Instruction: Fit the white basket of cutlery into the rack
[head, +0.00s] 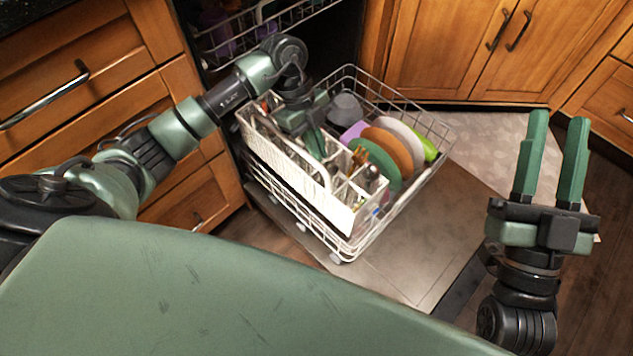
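The white cutlery basket (287,158) is a long, divided box with cutlery in its compartments. It lies along the left side of the wire rack (342,245), and looks slightly tilted. Whether it rests fully on the rack floor cannot be told. My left gripper (313,140) points down at the basket's middle, by its raised handle part. Its fingertips are partly hidden, so its grip on the basket is unclear. My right gripper (552,155) is open and empty, to the right of the rack, fingers pointing away from me.
Several coloured plates (392,148) and a dark grey bowl (346,107) stand in the rack right of the basket. The rack sits over the open dishwasher door (410,260). An upper rack (245,30) is behind. Wooden cabinets (460,50) border the scene; floor on the right is clear.

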